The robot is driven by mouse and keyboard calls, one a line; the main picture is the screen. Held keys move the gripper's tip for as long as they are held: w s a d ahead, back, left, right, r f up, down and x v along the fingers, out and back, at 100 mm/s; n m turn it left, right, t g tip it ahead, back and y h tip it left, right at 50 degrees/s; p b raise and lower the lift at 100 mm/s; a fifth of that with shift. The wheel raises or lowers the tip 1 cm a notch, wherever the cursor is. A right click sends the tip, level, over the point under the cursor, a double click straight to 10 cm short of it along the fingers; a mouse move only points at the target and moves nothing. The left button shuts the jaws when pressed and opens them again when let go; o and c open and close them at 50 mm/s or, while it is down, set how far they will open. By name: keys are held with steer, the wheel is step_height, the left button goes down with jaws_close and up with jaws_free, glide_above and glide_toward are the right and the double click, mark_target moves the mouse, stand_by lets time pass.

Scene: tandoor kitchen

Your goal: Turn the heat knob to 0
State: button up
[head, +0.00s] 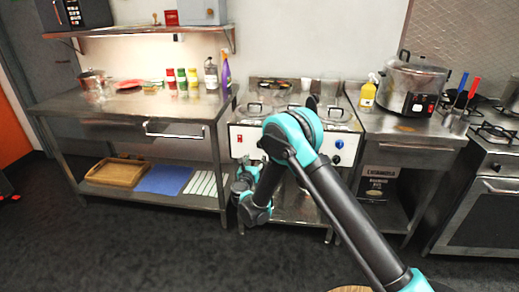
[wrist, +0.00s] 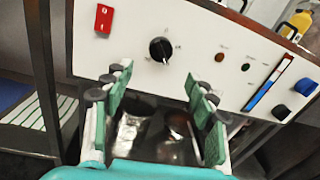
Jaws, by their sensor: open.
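A round black knob (wrist: 160,49) with printed marks around it sits on the white front panel (wrist: 222,30) of the cooker. It is likely the heat knob; a small pale mark shows near its lower edge, but I cannot read its setting. My gripper (wrist: 158,84) is open and empty, its green-padded fingers apart, below the knob in the picture and not visibly touching it. In the head view my arm hides this knob, while the panel (head: 254,146) shows on both sides of the arm.
A red switch (wrist: 104,18) is left of the knob. A steel table (head: 180,108) stands left of the cooker, and a counter with a large pot (head: 412,82) stands right.

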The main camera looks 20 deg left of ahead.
steer(key=w+a, duration=0.1)
steer(key=w, duration=0.8)
steer(key=shift+a, duration=0.3)
steer(key=shift+w, duration=0.1)
steer(key=c, duration=1.2)
